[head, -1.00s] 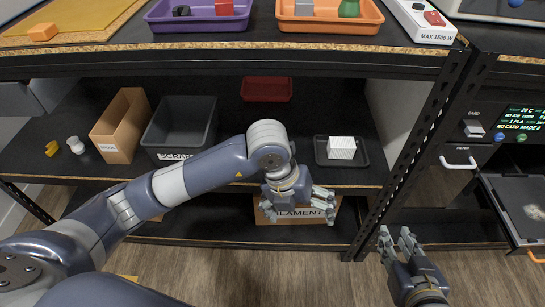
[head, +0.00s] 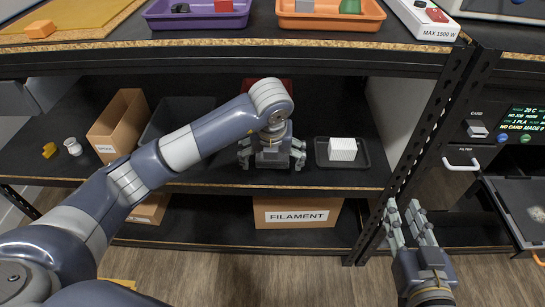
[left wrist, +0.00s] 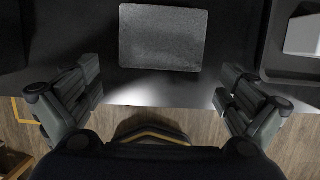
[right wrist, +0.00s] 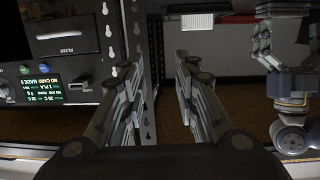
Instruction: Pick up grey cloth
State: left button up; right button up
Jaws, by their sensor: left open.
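A flat grey rectangle with a fine texture, apparently the grey cloth (left wrist: 162,38), lies on the dark middle shelf in the left wrist view. In the head view I cannot make it out apart from my left gripper (head: 272,158), which is in front of it. My left gripper is open and empty at the shelf's front edge, with its fingers spread wide. In the left wrist view the cloth lies just beyond the gap between the fingertips (left wrist: 160,80). My right gripper (head: 404,216) is open and empty in front of the rack post, away from the cloth.
A white box (head: 342,149) sits on a black tray (head: 322,160) right of my left gripper. A cardboard box (head: 107,130) and a dark bin stand left, partly behind my arm. A filament box (head: 297,213) is below. The upper shelf (head: 300,41) overhangs.

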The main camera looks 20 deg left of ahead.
pick_arm(q)
jog(key=w, duration=0.2)
jog(key=w+a+f+b, duration=0.1)
jog(key=shift+w, duration=0.35)
jog(key=shift+f, duration=0.1)
jog(key=c, duration=1)
pick_arm(e)
jog(key=r+t, duration=0.1)
jog(key=r, duration=0.1)
jog(key=r+t, duration=0.1)
jog(key=a+r+t+y, duration=0.1)
jog(key=r, duration=0.1)
jog(key=shift+w+r, duration=0.3)
